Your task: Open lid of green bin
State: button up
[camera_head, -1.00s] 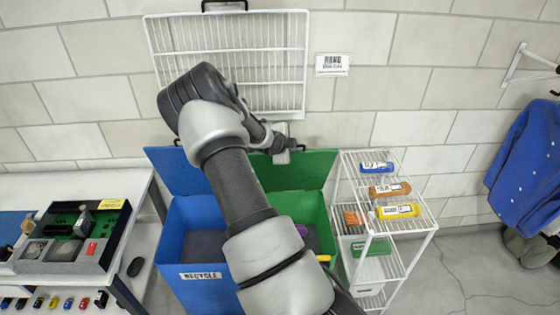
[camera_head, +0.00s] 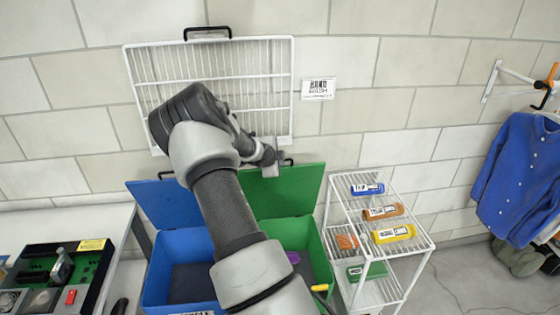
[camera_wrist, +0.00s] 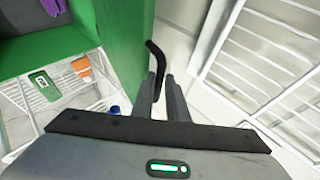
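The green bin (camera_head: 325,268) stands beside the blue bin, its lower part cut off by the frame edge. Its green lid (camera_head: 300,190) is raised, standing up and leaning back towards the wall. In the wrist view the lid (camera_wrist: 122,40) shows as a green panel left of the fingers. The lid's black handle (camera_wrist: 155,55) runs down between the two fingers. My gripper (camera_wrist: 163,92) is at the lid's upper edge, with its fingers close together around the handle. In the head view my gripper (camera_head: 272,165) is small and partly behind my arm.
The blue bin (camera_head: 160,265) has its lid (camera_head: 160,203) up too. A white wire rack (camera_head: 270,70) hangs on the wall just behind the lids. A wire shelf (camera_head: 415,243) with several bottles stands close on the right. A bench (camera_head: 60,220) is at left.

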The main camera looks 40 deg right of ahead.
jog(key=shift+o, duration=0.5)
jog(key=shift+s+a+f, duration=0.2)
jog(key=shift+a+f, duration=0.15)
jog(key=shift+f, duration=0.1)
jog(key=r+p+v, duration=0.1)
jog(key=p+v, duration=0.1)
jog(key=v, duration=1.5)
jog(key=shift+d+r, duration=0.2)
jog(key=shift+w, duration=0.1)
